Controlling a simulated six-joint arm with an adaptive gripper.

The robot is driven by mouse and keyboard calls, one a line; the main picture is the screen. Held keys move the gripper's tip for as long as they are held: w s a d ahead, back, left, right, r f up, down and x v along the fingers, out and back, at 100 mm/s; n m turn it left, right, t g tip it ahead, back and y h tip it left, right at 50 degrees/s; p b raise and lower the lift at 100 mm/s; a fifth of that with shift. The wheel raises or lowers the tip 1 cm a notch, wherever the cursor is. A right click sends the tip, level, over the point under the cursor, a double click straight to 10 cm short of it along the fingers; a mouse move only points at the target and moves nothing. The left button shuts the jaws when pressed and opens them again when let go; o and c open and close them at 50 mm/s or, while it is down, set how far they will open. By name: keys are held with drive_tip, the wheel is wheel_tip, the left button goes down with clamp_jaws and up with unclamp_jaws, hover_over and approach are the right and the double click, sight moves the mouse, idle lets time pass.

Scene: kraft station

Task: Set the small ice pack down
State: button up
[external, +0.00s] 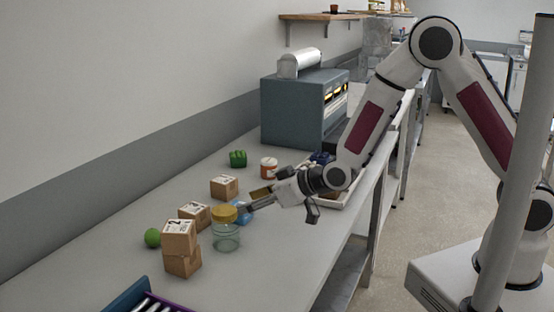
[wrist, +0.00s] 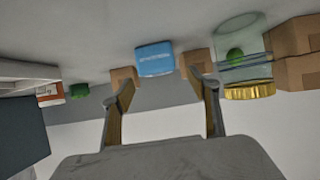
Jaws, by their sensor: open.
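The small ice pack (wrist: 155,59) is a blue packet with pale lettering. In the wrist view it lies on the counter beyond my open fingers, apart from them. In the external view the blue ice pack (external: 243,212) shows only in part, behind the yellow-lidded jar and beside my fingertips. My gripper (external: 255,199) is low over the counter; in the wrist view its two fingers (wrist: 162,92) are spread with nothing between them.
A clear jar with a yellow lid (external: 226,232) stands close to my gripper. Several cardboard boxes (external: 180,247) and a green ball (external: 152,237) are left of it. A green pepper (external: 238,158), an orange-and-white tub (external: 269,168) and a grey machine (external: 300,108) are farther back.

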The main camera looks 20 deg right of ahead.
drive_tip(key=shift+w+a+f, duration=0.25)
drive_tip(key=shift+w+f, duration=0.1)
drive_tip(key=shift+f, duration=0.1)
drive_tip(key=shift+w+a+f, duration=0.25)
drive_tip(key=shift+w+f, duration=0.05)
drive_tip(key=shift+f, duration=0.15)
drive_tip(key=shift+x, duration=0.95)
drive_tip(key=c, duration=1.4)
drive_tip(key=shift+r, duration=0.15)
drive_tip(key=shift+r, duration=4.9)
